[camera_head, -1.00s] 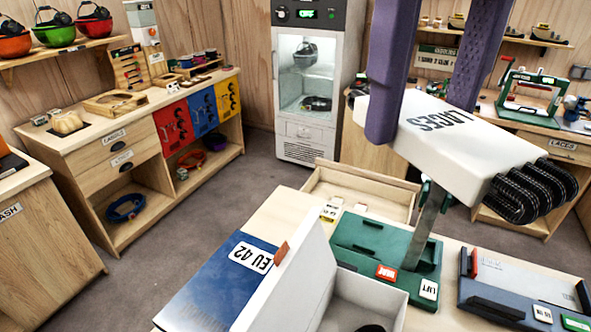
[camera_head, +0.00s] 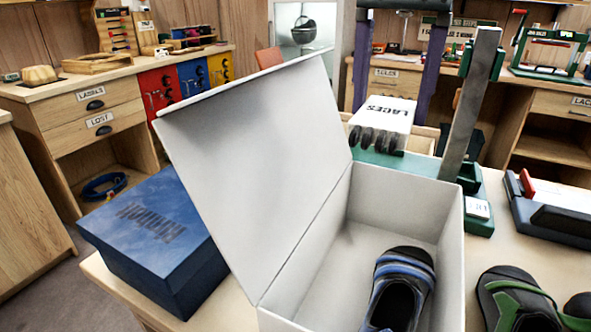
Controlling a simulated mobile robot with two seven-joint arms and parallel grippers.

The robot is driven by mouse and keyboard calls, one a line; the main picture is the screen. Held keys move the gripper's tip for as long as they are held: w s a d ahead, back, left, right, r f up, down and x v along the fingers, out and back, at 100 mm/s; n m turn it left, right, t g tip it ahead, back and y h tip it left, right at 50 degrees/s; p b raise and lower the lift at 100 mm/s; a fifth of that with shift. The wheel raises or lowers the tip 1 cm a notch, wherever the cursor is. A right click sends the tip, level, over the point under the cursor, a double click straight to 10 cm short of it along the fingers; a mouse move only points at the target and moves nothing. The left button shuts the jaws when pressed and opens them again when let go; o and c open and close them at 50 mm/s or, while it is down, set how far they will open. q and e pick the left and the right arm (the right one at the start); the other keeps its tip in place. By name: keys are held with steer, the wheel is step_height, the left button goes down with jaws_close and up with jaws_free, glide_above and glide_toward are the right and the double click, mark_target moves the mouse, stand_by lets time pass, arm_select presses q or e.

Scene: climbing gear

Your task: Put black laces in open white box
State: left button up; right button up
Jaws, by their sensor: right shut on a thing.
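The open white box (camera_head: 450,240) stands at the front centre with its lid (camera_head: 255,150) raised to the left. A blue and black shoe (camera_head: 398,290) lies inside it. The black laces (camera_head: 375,140) are bunched at the near end of a white block marked LACES (camera_head: 388,113), behind the box's far wall. My left gripper is out of view.
A closed blue box (camera_head: 160,240) sits left of the white box. The green tool (camera_head: 480,205) with a grey post (camera_head: 470,100) stands behind it.

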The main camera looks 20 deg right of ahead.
step_height(320, 180, down, 19)
steer(key=b, duration=0.3)
steer(key=shift+f, duration=0.15)
steer(key=shift+f, duration=0.35)
steer(key=o, duration=1.3)
